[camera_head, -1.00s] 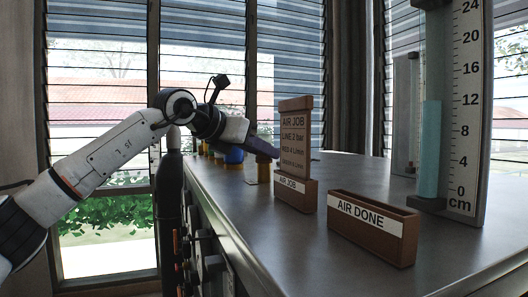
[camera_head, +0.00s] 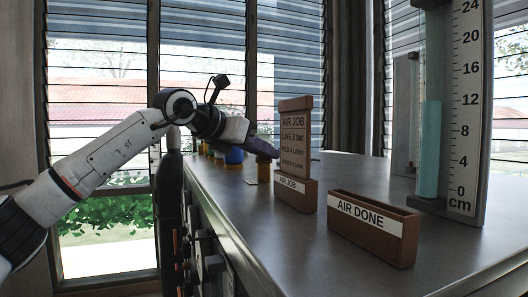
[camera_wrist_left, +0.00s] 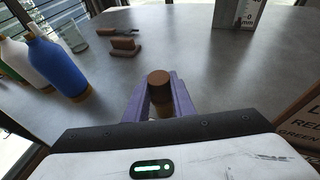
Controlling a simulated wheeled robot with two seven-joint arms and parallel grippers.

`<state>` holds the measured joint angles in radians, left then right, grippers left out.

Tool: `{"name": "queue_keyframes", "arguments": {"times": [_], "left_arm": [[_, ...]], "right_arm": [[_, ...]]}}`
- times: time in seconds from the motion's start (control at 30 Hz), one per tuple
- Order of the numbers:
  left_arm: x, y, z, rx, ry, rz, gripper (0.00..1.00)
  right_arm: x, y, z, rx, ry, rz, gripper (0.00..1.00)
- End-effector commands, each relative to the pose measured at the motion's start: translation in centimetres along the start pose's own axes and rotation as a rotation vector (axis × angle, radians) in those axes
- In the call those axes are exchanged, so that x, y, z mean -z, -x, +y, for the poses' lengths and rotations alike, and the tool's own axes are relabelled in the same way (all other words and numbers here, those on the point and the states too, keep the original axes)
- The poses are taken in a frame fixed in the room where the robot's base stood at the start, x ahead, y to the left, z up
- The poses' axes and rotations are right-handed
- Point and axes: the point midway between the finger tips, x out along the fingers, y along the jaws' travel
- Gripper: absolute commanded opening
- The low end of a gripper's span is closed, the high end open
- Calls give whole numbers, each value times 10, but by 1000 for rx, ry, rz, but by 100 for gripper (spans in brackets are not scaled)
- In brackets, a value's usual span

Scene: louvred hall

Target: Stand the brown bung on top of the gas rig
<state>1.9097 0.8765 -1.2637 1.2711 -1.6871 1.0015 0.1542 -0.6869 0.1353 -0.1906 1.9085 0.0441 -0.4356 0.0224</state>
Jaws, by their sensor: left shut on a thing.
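My left gripper (camera_head: 264,150) reaches in from the left over the far part of the grey metal top. In the left wrist view its purple fingers (camera_wrist_left: 160,92) are shut on the brown bung (camera_wrist_left: 158,77), whose round dark top shows between them; its lower part is tan. In the head view the bung's tan lower part (camera_head: 264,172) shows under the fingertips, close to the surface; I cannot tell whether it touches. The grey-topped body with knobs along its front (camera_head: 330,240) looks like the gas rig. My right gripper is not in view.
A blue bottle (camera_wrist_left: 57,68) and other bottles stand beside the gripper. A brown AIR JOB card holder (camera_head: 296,193), an open AIR DONE box (camera_head: 374,246) and a tall cm gauge (camera_head: 468,110) stand to the right. The surface between them is bare.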

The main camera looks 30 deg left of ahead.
Motion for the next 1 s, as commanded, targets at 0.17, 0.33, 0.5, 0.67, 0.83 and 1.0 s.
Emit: {"name": "queue_keyframes", "arguments": {"times": [0.17,0.33,0.5,0.67,0.83,1.0], "left_arm": [[0,0,0,0,0,0,0],[-1,0,0,0,0,-1,0],[-5,2,0,0,0,-2,0],[-6,3,0,-1,0,-2,0],[-19,8,0,0,0,-1,0],[-38,15,0,1,1,-2,0]], "right_arm": [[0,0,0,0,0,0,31],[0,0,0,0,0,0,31],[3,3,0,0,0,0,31],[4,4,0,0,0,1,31],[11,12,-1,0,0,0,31],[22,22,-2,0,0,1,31]]}}
